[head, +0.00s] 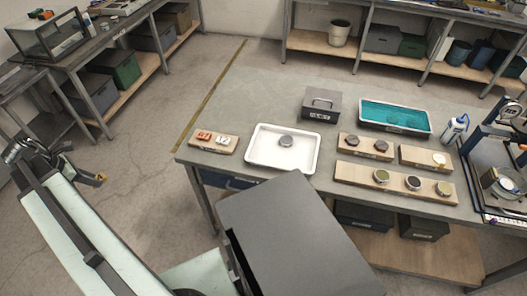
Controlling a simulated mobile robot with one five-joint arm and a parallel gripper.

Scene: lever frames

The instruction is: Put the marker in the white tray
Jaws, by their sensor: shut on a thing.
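The white tray (260,157) lies on the near left part of the grey workbench. A dark grey round piece (286,141) sits in it. My arm reaches up along the left side of the head view. My gripper (92,177) is left of the bench, over the floor and well apart from the tray. It is shut on a small yellow thing (101,178), which is too small to identify surely as the marker. Two small numbered pieces, one orange (204,135) and one white (222,140), sit on a wooden board (218,149) left of the tray.
Wooden boards with round pieces (394,183), a bottle (455,128) and equipment occupy the right. Bare bench lies behind the white tray. Open floor lies left of the bench.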

